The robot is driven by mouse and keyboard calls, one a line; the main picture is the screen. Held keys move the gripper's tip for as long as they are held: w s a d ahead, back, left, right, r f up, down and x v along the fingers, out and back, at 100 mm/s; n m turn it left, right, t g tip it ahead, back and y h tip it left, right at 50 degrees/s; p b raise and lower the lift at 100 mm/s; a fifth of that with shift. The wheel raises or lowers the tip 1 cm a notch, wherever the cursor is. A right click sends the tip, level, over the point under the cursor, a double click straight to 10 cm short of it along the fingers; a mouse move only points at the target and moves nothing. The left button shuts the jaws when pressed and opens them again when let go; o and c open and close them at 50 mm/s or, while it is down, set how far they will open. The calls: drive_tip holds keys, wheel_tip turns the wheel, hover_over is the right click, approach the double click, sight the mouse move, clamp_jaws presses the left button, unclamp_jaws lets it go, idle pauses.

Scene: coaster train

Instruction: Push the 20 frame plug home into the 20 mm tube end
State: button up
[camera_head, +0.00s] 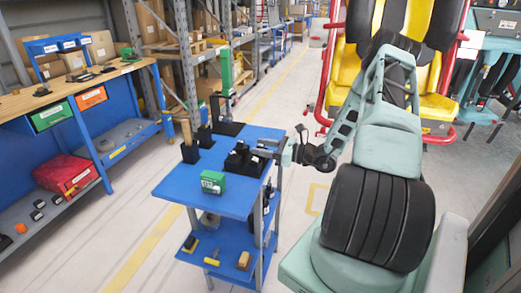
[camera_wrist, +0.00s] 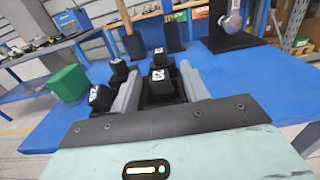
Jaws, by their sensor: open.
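My gripper (camera_head: 263,148) reaches over the blue cart top from the right. In the wrist view my gripper (camera_wrist: 160,92) is open, with one grey finger on each side of a black plug (camera_wrist: 160,82) with a white number label. The label looks like 20 but is small. I cannot tell whether the fingers touch the plug. More black labelled plugs stand close by: one left of the left finger (camera_wrist: 101,97), one behind it (camera_wrist: 118,67), and one beyond the middle plug (camera_wrist: 159,57). In the head view they merge into a dark cluster (camera_head: 238,160). I cannot make out the 20 mm tube end.
A green box (camera_head: 213,182) stands near the cart's front edge, left of the gripper in the wrist view (camera_wrist: 68,83). Dark holders, one with a wooden handle (camera_head: 186,132), and a stand with a green upright (camera_head: 226,72) are at the back. The cart top (camera_head: 180,178) is bare at front left.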

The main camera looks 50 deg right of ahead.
sight(260, 145)
drive_tip(key=shift+w+a, duration=0.15)
drive_tip(key=shift+w, duration=0.25)
clamp_jaws()
wheel_tip(260, 145, up, 10)
idle(0.6)
